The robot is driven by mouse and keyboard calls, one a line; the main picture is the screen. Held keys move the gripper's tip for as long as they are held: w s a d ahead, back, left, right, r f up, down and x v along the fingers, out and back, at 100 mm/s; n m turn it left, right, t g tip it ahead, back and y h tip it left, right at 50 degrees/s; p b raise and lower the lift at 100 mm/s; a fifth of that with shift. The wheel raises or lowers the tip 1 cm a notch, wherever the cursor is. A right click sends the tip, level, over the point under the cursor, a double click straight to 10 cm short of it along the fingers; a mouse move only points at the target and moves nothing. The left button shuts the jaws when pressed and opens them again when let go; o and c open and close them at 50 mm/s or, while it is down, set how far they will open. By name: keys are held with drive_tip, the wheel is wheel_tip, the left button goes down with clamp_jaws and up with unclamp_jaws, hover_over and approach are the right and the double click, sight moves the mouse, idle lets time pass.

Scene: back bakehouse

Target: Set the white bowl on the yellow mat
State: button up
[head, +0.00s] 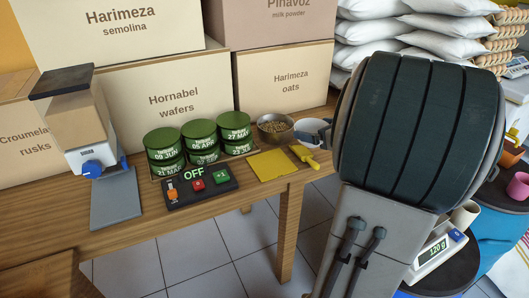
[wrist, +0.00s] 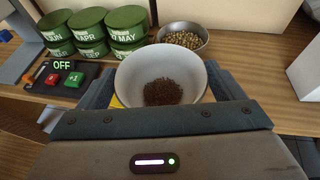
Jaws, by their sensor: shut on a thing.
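The white bowl (wrist: 134,72), with dark brown grains inside, sits upright between the blue-grey fingers of my gripper (wrist: 162,88) in the wrist view. My gripper is shut on it. In the head view the bowl (head: 311,127) shows only in part, to the right of the metal bowl; my arm hides the rest and most of the gripper. The flat yellow mat (head: 268,166) lies bare near the front edge of the wooden table, left of and nearer than the bowl. A sliver of yellow shows beside the bowl in the wrist view. I cannot tell how high the bowl is.
A metal bowl of nuts or grains (head: 275,127) stands behind the mat. A small yellow tool (head: 306,157) lies at its right. Several stacked green tins (head: 199,131) and a dark switch box (head: 200,187) are to the left. Cartons (head: 285,78) line the back.

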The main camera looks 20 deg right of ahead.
drive_tip(key=w+a+f, duration=0.2)
drive_tip(key=w, duration=0.1)
drive_tip(key=w+a+f+b, duration=0.1)
drive_tip(key=w+a+f, duration=0.1)
drive_tip(key=a, duration=0.1)
drive_tip(key=w+a+f, duration=0.2)
drive_tip(key=w, duration=0.1)
drive_tip(key=shift+w+a+f, duration=0.25)
drive_tip(key=shift+w+f, duration=0.05)
drive_tip(key=shift+f, duration=0.1)
drive_tip(key=shift+w+a+f+b, duration=0.1)
drive_tip(key=shift+f+b, duration=0.35)
drive_tip(key=shift+f, duration=1.6)
drive_tip(key=shift+f, duration=0.15)
drive_tip(key=o, duration=0.8)
drive_tip(key=shift+o, duration=0.3)
drive_tip(key=shift+r, duration=0.2)
